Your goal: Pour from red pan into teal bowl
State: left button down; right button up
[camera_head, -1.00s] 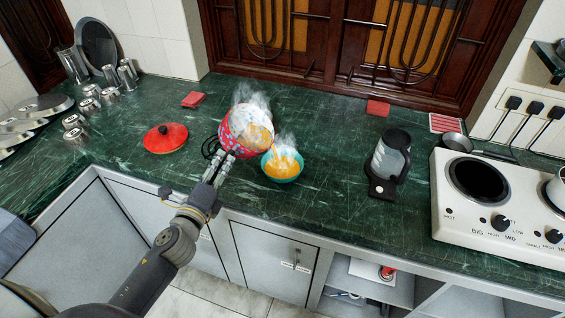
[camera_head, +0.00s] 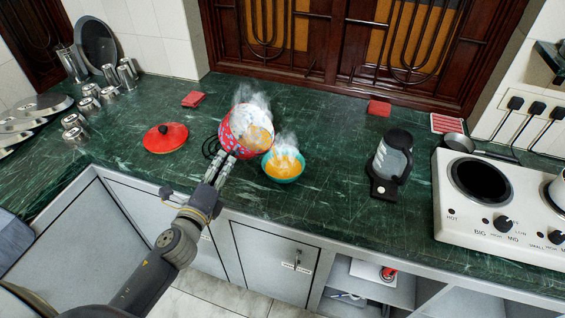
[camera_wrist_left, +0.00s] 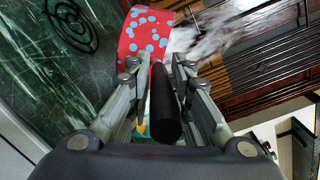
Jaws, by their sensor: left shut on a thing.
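The red pan (camera_head: 229,127) has blue dots and holds orange, steaming food. It is tilted to the right, its rim close to the upper left of the teal bowl (camera_head: 284,179). The bowl stands upright on the counter with steaming orange food in it. My left gripper (camera_head: 222,166) is shut on the pan's handle. In the left wrist view the black handle (camera_wrist_left: 165,105) lies between the fingers, with the dotted pan wall (camera_wrist_left: 148,35) beyond. No stream shows clearly between pan and bowl. My right gripper is not in view.
A red lid (camera_head: 165,138) lies left of the pan. A black coiled trivet (camera_head: 211,146) is partly hidden behind the pan. The front counter is clear.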

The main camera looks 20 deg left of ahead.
pick_arm(q)
jog(key=shift+s+d+r, duration=0.1)
jog(key=shift+d+r, duration=0.3)
jog(key=shift+d, duration=0.15)
jog(key=shift+a+r+n+p, duration=0.3)
jog(key=shift+a+r+p, duration=0.2)
jog(key=shift+p, duration=0.15)
jog(key=w+a+f+n+g+h, duration=0.1)
jog(key=a+f+n, duration=0.6)
jog(key=a, duration=0.1)
jog(key=shift+a+b, duration=0.25)
jog(key=shift+b, duration=0.1)
jog(key=shift+w+f, duration=0.15)
